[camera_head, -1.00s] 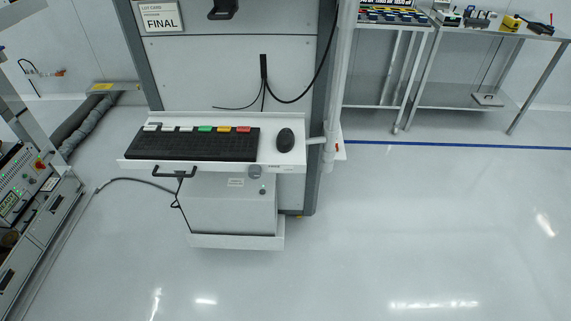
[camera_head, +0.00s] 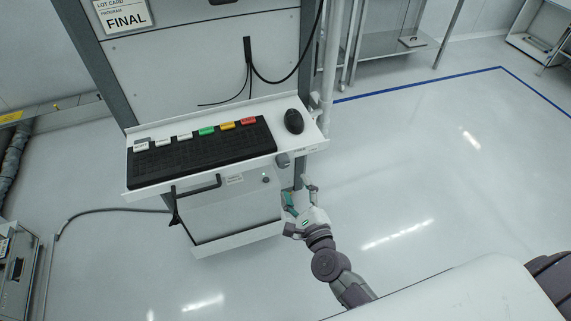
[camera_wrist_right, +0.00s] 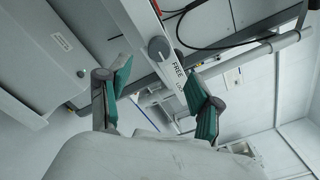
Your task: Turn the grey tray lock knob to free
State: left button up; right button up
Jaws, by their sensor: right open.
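The grey tray lock knob (camera_head: 283,160) sits on the front edge of the white keyboard tray (camera_head: 150,187), near its right end. In the right wrist view the knob (camera_wrist_right: 159,47) shows as a round grey disc beyond the fingers, beside printed lettering that reads FREE and a partly legible second word. Which way the knob points is too small to tell. My right gripper (camera_head: 298,188) is open and empty, just below and right of the knob, not touching it. Its green-padded fingers (camera_wrist_right: 157,82) are spread in the wrist view. My left gripper is out of view.
A black keyboard (camera_head: 205,154) with coloured blocks and a black mouse (camera_head: 294,121) are on the tray. A white box (camera_head: 235,208) stands below. The floor to the right is clear.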

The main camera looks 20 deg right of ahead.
aim_at(284, 165)
jog(key=w, duration=0.8)
jog(key=shift+w+a, duration=0.2)
jog(key=shift+w, duration=0.1)
jog(key=c, duration=1.1)
jog(key=shift+p, duration=0.3)
jog(key=shift+c, duration=0.2)
